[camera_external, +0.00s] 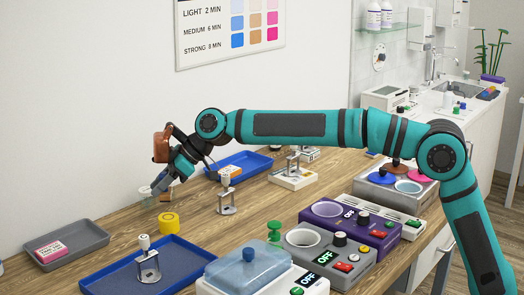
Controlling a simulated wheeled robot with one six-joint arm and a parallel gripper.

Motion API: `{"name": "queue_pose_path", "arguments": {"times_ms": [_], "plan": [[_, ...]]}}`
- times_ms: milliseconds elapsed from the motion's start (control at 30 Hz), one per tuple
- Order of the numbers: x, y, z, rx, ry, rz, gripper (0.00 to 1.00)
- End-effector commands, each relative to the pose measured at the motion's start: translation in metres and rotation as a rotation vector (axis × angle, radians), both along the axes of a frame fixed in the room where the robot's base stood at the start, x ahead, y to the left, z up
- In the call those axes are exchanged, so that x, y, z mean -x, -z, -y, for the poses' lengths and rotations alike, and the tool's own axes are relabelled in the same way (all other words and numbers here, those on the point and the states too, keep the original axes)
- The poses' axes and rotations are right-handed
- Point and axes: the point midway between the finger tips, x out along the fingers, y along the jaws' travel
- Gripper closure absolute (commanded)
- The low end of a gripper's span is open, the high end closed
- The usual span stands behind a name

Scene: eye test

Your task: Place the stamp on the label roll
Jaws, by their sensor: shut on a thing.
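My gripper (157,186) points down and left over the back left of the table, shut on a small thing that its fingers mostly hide. I cannot tell whether that is the stamp. A pale, see-through item (147,191) shows at the fingertips, too small to make out. A yellow roll (169,223), which may be the label roll, stands on the wood just below and right of my gripper, apart from it. Metal stamp-like pieces with white knobs stand in the blue front tray (110,285) and on the wood (227,196).
A grey tray (88,238) with a pink-and-white box (50,250) is at left. A blue tray (262,160) lies behind. A green knobbed piece (274,231), a clear-lidded box (248,272) and heater units (325,262) crowd the front right. Bare wood surrounds the roll.

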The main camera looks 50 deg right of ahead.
Motion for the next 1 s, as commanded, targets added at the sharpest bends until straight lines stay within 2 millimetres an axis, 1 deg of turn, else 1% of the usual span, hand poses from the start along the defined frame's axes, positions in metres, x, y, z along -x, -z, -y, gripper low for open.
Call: {"name": "queue_pose_path", "arguments": {"times_ms": [33, 100, 267, 533, 933, 967, 1000], "plan": [[0.0, 0.007, 0.0, 0.001, 0.0, -0.001, 0.97], [0.0, 0.013, 0.0, 0.0, 0.001, -0.001, 0.97], [0.0, 0.021, 0.0, 0.0, 0.001, 0.001, 0.97], [0.0, 0.053, 0.0, 0.001, 0.0, -0.001, 0.97], [0.0, 0.057, 0.0, 0.0, 0.001, 0.001, 0.97], [0.0, 0.057, 0.0, 0.0, 0.001, 0.001, 0.69], [0.0, 0.057, 0.0, 0.0, 0.001, 0.001, 0.61]]}}
